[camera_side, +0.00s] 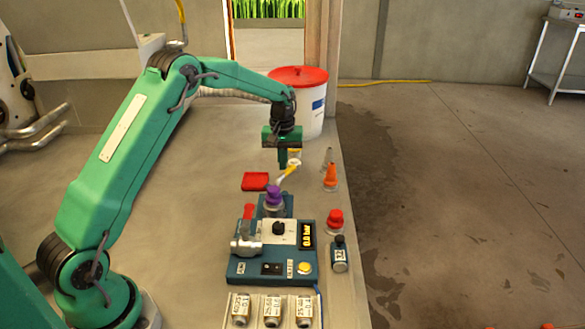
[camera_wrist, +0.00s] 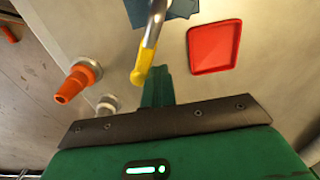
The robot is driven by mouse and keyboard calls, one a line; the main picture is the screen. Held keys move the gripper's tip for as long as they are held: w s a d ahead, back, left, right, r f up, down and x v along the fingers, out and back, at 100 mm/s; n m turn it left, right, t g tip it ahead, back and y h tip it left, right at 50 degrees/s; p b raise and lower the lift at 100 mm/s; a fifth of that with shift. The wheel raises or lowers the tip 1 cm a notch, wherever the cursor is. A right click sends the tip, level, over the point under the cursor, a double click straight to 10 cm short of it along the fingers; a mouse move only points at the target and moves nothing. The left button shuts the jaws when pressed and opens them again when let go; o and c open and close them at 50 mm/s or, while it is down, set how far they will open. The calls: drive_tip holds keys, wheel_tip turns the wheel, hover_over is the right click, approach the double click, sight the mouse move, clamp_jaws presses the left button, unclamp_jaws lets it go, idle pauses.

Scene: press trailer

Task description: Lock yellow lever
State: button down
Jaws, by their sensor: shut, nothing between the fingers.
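The yellow lever (camera_side: 288,170) slants up to the right from beside the purple knob (camera_side: 274,194) on the blue press unit. In the wrist view the yellow lever tip (camera_wrist: 142,72) ends a metal rod just ahead of the fingers. My gripper (camera_side: 283,164) points down beside the lever's upper end; it also shows in the wrist view (camera_wrist: 158,80). Its fingers are shut and hold nothing. The lever tip looks very close to the fingers, and I cannot tell whether they touch.
A red tray (camera_side: 255,181) lies left of the lever, also in the wrist view (camera_wrist: 214,46). An orange-topped bottle (camera_side: 330,178) stands to the right, near the table's edge. A control box (camera_side: 272,269) stands in front. A white bucket with a red lid (camera_side: 299,77) is behind.

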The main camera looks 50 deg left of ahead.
drive_tip(key=shift+w+d, duration=0.35)
drive_tip(key=shift+d, duration=0.3)
drive_tip(key=shift+w+d, duration=0.25)
drive_tip(key=shift+d, duration=1.1)
drive_tip(key=shift+s+d, duration=0.25)
drive_tip(key=shift+d, duration=1.1)
drive_tip(key=shift+s+d, duration=0.25)
drive_tip(key=shift+d, duration=0.1)
drive_tip(key=shift+w+a, duration=0.3)
drive_tip(key=shift+a, duration=0.05)
